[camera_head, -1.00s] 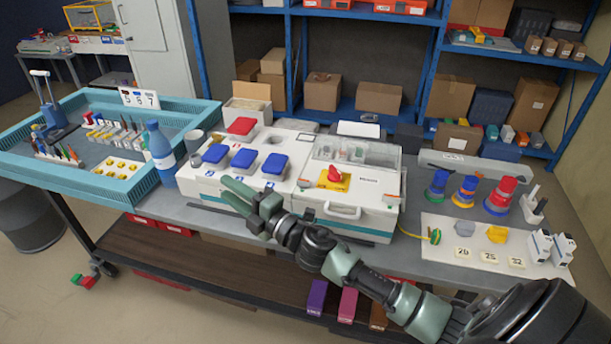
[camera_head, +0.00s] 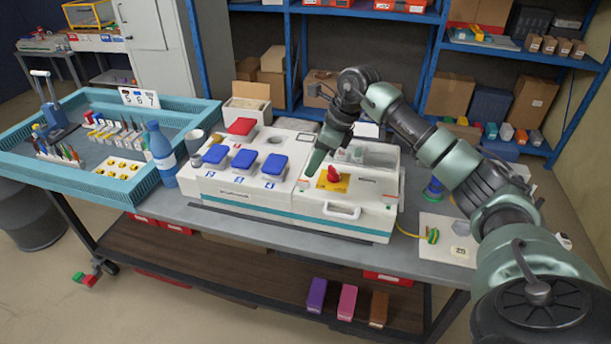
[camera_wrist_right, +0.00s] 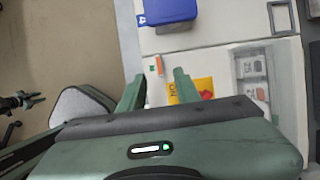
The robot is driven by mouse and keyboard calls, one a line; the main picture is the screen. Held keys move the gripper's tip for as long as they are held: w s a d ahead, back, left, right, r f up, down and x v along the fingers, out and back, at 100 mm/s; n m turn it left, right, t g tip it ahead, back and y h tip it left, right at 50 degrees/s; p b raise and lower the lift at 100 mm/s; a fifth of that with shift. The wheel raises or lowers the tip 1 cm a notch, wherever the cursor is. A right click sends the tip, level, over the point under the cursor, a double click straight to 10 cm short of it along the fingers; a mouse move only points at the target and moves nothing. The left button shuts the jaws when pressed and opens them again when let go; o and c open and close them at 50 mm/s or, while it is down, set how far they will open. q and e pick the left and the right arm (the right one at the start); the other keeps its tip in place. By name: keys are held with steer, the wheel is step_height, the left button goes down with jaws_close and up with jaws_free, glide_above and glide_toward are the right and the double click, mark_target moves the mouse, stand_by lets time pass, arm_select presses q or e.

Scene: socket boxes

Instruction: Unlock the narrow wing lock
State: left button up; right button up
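A red wing-shaped knob (camera_head: 339,172) sits on a yellow plate (camera_head: 325,184) on top of the white box's right section (camera_head: 365,206). I cannot tell whether it is the narrow wing lock. The yellow plate (camera_wrist_right: 203,88) also shows in the right wrist view, partly hidden by my gripper. My right gripper (camera_head: 315,163) points down, just left of the knob and apart from it. In the right wrist view my right gripper (camera_wrist_right: 159,80) has its fingers spread, with nothing held. A small dark green pronged shape (camera_wrist_right: 28,99) at the left edge there looks like my left gripper.
Blue-lidded sockets (camera_head: 243,159) and a red lid (camera_head: 241,126) are on the box's left section. A clear-lidded compartment (camera_head: 372,153) lies behind the knob. A blue bottle (camera_head: 161,153) and teal tray (camera_head: 150,183) stand left.

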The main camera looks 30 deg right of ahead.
mark_target(304, 181)
steer(key=p+x, duration=0.1)
steer(key=x, duration=0.5)
steer(key=shift+a, duration=0.1)
jaws_close()
